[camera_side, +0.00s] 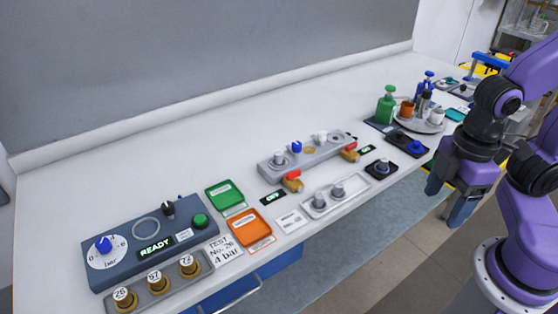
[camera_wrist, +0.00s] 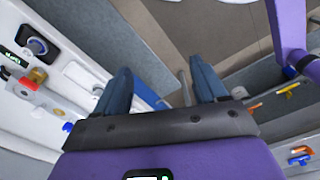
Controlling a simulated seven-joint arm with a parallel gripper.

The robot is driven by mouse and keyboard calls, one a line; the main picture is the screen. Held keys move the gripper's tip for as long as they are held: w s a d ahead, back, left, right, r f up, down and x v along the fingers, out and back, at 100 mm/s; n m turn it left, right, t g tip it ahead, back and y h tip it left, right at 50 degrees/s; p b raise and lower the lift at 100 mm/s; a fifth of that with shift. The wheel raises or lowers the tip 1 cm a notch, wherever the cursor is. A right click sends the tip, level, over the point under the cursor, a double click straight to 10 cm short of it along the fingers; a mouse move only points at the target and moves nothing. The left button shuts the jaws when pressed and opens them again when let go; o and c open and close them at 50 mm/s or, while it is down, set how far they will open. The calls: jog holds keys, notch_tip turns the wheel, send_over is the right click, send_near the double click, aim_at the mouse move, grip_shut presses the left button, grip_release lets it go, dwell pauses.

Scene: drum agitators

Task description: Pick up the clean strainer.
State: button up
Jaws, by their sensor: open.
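I cannot tell for certain which part is the clean strainer. Two small grey cylindrical parts (camera_side: 329,194) stand in a pale tray at the bench's front edge, and dark trays to their right hold a grey-topped part (camera_side: 382,165) and a blue part (camera_side: 416,147). My gripper (camera_side: 450,195) is at the right of the side view, beyond the bench's front edge and apart from all of these. In the wrist view its two blue fingers (camera_wrist: 160,75) are spread with nothing between them; floor shows behind.
A grey manifold (camera_side: 300,157) with red-handled valves stands mid-bench. A control panel (camera_side: 150,245) reads READY at left, beside a green tray (camera_side: 224,195) and an orange tray (camera_side: 248,228). Bottles (camera_side: 386,105) and a round tray crowd the right end. The rear bench is clear.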

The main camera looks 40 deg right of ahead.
jog(key=shift+c, duration=1.1)
